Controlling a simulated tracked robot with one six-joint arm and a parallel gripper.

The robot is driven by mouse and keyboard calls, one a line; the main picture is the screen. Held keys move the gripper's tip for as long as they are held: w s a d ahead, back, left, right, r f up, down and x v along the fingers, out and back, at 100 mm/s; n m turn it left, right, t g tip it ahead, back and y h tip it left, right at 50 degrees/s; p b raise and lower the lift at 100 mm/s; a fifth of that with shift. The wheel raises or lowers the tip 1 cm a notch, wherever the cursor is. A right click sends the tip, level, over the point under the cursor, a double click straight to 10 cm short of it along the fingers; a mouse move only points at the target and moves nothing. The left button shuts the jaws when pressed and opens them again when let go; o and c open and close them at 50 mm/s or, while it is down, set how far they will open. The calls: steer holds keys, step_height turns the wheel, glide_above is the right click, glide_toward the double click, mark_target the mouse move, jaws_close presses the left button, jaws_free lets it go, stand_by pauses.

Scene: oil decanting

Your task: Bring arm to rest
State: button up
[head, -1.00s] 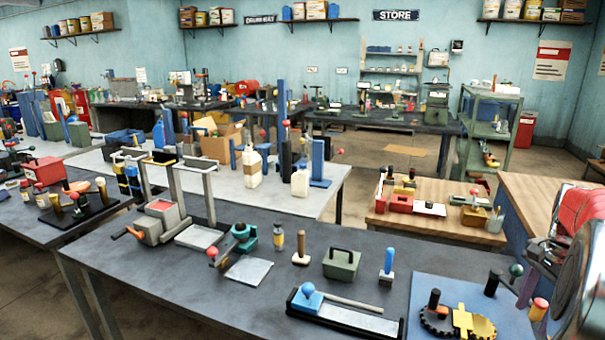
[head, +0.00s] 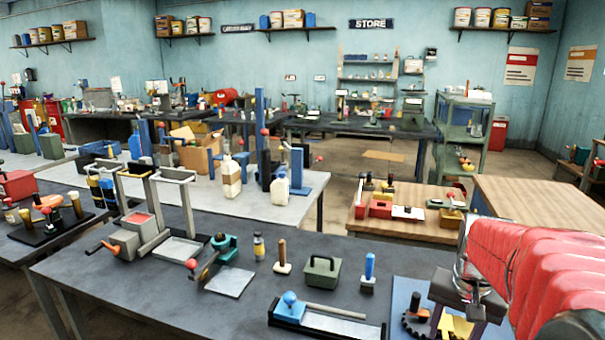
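My arm, in a red ribbed sleeve (head: 520,265), reaches in from the right edge of the head view. Grey metal parts show at its far end, where my gripper (head: 462,292) seems to be. Its fingers cannot be made out, so I cannot tell if it is open or shut. No held object can be seen there. The arm's end is in front of the right end of the near dark workbench (head: 130,285) and hides part of a blue board (head: 402,295) with yellow and dark gears (head: 450,325).
The near bench holds a green box (head: 321,277), a wooden-handled stamp (head: 282,257), a blue-handled tool (head: 369,270) and a blue-knobbed slide fixture (head: 290,308). Two pale jugs (head: 231,178) (head: 274,190) stand on the table behind. A wooden-topped bench (head: 540,205) stands behind the arm.

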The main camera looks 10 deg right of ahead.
steer(key=s+a+r+n+t, duration=0.1)
steer(key=s+a+n, duration=0.1)
steer(key=a, duration=0.6)
steer(key=s+a+r+n+t, duration=0.1)
steer(key=a+n, duration=0.3)
steer(key=a, duration=0.5)
steer(key=s+a+r+n+t+y, duration=0.1)
steer(key=s+a+r+n+t, duration=0.1)
steer(key=a, duration=0.6)
steer(key=shift+s+a+n, duration=0.2)
steer(key=shift+s+n, duration=0.4)
steer(key=shift+s, duration=0.25)
steer(key=shift+r, duration=0.1)
